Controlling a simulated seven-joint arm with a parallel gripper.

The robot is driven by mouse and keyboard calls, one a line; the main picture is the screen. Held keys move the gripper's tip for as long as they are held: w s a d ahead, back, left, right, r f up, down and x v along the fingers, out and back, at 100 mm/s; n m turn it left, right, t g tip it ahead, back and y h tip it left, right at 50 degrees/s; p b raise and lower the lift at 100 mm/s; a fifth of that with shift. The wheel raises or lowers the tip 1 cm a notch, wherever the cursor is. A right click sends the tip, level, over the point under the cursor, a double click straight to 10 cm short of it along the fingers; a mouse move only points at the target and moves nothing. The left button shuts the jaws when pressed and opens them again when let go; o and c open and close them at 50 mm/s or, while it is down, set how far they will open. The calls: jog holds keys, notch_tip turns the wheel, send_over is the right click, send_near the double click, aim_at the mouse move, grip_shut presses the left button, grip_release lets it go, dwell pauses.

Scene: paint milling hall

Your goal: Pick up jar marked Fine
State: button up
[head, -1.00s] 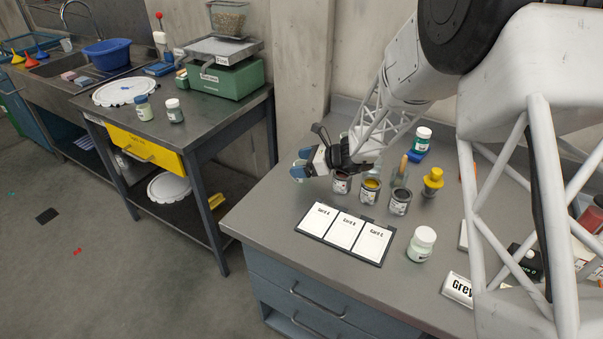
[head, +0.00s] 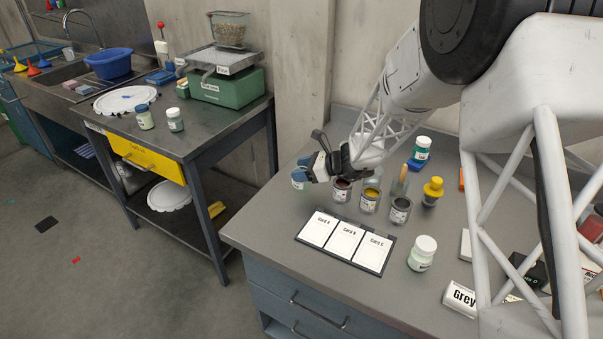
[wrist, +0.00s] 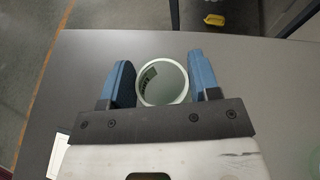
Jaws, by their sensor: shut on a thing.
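My gripper (head: 302,172) is low over the grey bench near its left edge, with its blue fingers closed around a small pale jar (head: 298,183). In the wrist view the fingers of my gripper (wrist: 163,82) stand on either side of this jar (wrist: 162,84). Its round light rim faces the camera, and dark marking shows inside the rim, too small to read. I cannot tell whether the jar touches the bench. A white-lidded jar (head: 422,253) stands on the bench front. Two more jars, one blue-lidded (head: 145,116) and one white-lidded (head: 175,120), stand on the left table.
Several open paint tins (head: 370,201) stand right of my gripper, beside a yellow-topped item (head: 432,191). A tray of three white cards (head: 345,243) lies in front. The left table holds a green scale (head: 226,86). A floor gap separates table and bench.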

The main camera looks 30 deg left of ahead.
jog(key=shift+r, duration=0.5)
jog(key=shift+s+d+r, duration=0.15)
jog(key=shift+r, duration=0.75)
jog(key=s+d+r, duration=0.1)
jog(key=s+d, duration=0.9)
jog(key=s, duration=0.1)
jog(key=shift+s+d+r, duration=0.15)
jog(key=shift+s+d, duration=0.1)
